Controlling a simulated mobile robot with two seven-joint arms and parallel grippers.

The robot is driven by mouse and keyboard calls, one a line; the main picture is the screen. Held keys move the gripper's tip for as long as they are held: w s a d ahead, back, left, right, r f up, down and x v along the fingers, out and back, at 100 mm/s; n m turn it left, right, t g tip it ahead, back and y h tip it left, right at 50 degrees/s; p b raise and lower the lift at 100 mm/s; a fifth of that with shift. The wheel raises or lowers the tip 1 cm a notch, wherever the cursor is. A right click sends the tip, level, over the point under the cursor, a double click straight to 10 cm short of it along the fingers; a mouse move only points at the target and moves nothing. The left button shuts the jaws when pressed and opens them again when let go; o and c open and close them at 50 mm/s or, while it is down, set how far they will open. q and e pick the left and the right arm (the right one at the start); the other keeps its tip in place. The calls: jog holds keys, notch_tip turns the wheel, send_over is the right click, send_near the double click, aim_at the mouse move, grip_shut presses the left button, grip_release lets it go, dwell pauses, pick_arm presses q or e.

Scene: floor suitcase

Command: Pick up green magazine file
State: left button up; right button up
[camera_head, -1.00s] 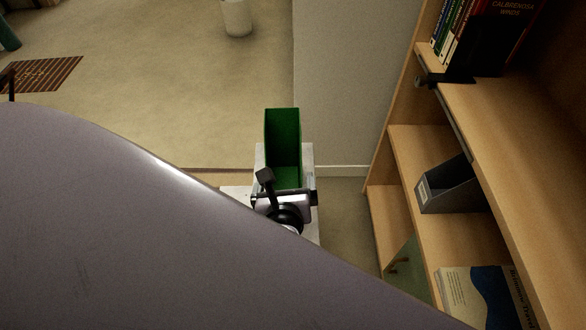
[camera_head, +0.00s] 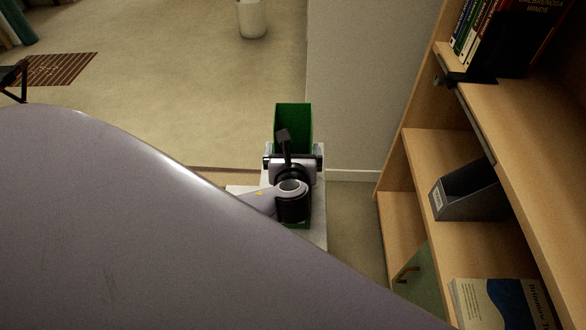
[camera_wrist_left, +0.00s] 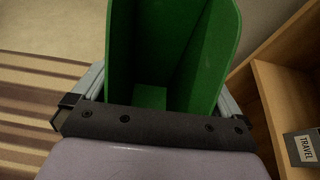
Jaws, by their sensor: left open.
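The green magazine file (camera_head: 294,122) stands upright on a pale surface near the middle of the head view, open side up. My left gripper (camera_head: 293,160) is over its near part and hides much of it. In the left wrist view the green file (camera_wrist_left: 172,50) lies straight ahead, and I look down into its empty inside. My left gripper (camera_wrist_left: 158,85) is open, with one finger on each side of the file. I cannot tell whether the fingers touch it. My right gripper is not in view.
A wooden bookcase (camera_head: 406,170) stands at the right, holding a dark magazine file (camera_head: 468,192), several books and a book lying low (camera_head: 497,303). A wall (camera_head: 350,90) rises behind the green file. A white bin (camera_head: 251,18) stands on open carpet.

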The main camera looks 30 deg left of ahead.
pick_arm(q)
jog(key=shift+w+a+f, duration=0.1)
jog(key=shift+w+a, duration=0.1)
jog(key=shift+w, duration=0.1)
jog(key=c, duration=1.2)
